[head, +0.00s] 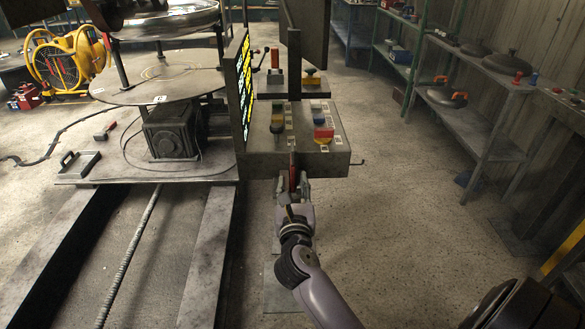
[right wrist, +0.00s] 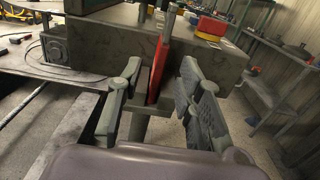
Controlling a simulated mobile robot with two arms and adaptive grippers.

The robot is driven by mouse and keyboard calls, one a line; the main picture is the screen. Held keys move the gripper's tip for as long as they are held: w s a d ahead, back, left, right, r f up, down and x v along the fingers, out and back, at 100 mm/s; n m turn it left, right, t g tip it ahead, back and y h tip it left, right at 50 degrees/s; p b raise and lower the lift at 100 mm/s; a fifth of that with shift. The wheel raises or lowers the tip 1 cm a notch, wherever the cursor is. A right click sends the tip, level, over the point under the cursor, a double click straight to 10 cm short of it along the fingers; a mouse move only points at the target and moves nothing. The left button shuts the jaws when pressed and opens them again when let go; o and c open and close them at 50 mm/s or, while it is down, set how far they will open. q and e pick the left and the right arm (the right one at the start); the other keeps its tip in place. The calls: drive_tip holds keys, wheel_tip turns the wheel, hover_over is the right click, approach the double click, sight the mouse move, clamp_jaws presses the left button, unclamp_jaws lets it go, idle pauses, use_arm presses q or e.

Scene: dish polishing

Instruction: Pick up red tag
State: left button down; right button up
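The red tag (head: 293,178) is a narrow upright red piece at the front face of the grey control box (head: 258,163). My right gripper (head: 292,188) is at the front of the box. Its fingers (right wrist: 160,82) are apart, one on each side of the tag, with gaps visible between them and the red. Whether the tag hangs on or touches the box is unclear. My left gripper is not in view.
A lit display panel (head: 245,75) rises at the box's left. A small hook (head: 358,162) sticks out right.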

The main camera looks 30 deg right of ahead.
sight(293, 172)
drive_tip(key=x, duration=0.2)
drive_tip(key=shift+w+d, duration=0.2)
drive_tip(key=shift+w, duration=0.15)
drive_tip(key=p+x, duration=0.1)
drive_tip(key=x, duration=0.3)
drive_tip(key=shift+d+r, duration=0.1)
drive_tip(key=shift+r, duration=0.1)
drive_tip(key=shift+w+d+f, duration=0.1)
drive_tip(key=shift+w+d, duration=0.2)
drive_tip(key=shift+w, duration=0.2)
drive_tip(key=shift+s, duration=0.1)
drive_tip(key=shift+c, duration=0.5)
clamp_jaws()
